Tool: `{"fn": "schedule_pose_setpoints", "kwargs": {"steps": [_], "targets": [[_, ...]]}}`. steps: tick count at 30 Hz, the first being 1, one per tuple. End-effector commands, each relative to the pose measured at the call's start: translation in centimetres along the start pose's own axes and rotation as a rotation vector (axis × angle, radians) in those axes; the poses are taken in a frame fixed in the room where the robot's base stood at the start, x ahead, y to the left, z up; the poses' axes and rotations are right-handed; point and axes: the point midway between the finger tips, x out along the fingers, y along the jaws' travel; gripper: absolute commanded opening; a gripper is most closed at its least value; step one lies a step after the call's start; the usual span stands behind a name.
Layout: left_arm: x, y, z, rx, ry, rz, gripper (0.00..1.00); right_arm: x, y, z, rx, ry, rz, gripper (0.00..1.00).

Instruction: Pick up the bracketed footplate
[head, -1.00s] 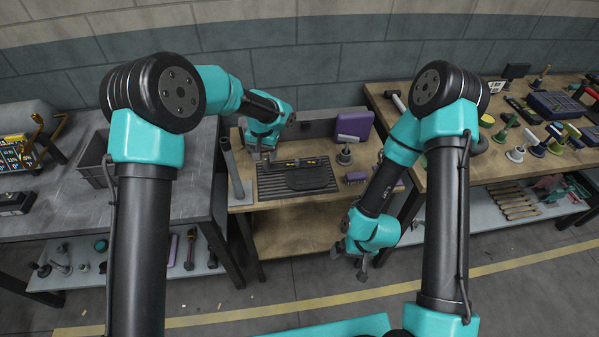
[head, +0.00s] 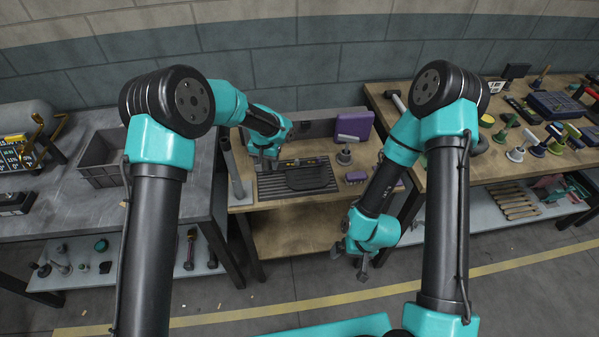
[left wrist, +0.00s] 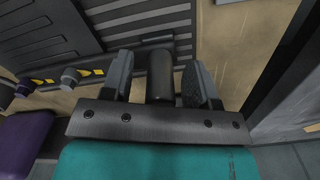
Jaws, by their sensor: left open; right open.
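The footplate (head: 306,178) is a dark flat plate with rounded corners. It lies on the ribbed dark mat (head: 270,187) on the middle bench. My left gripper (head: 267,163) is low over the mat's back left part, left of the plate. In the left wrist view its fingers (left wrist: 160,82) are apart, with a dark upright cylinder (left wrist: 160,72) between them. I cannot tell whether this cylinder belongs to the footplate or whether a finger touches it. My right gripper (head: 363,268) is open and empty, pointing down in front of the bench.
A grey leaning channel (head: 236,170) stands left of my left gripper. A purple pad (head: 354,125), a small stand (head: 344,158) and a purple block (head: 356,177) are to the right. A yellow-black strip (left wrist: 72,76) runs along the mat's back. Benches flank both sides.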

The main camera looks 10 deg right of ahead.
Motion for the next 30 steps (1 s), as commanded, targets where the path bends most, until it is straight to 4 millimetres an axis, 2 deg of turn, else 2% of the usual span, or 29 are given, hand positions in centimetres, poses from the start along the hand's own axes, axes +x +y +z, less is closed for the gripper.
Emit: {"fn": "schedule_pose_setpoints", "kwargs": {"steps": [7,24,30], "targets": [[-0.02,0.00,0.00,0.000,0.000,0.000,0.54,0.00,0.00,0.00,0.000,0.000,0.000,1.00],[-0.02,0.00,0.00,0.000,0.000,0.000,0.00,0.00,0.00,0.00,0.000,0.000,0.000,1.00],[-0.06,0.00,-0.02,0.000,0.001,0.000,0.00,0.00,0.00,0.00,0.000,0.000,0.000,1.00]]}}
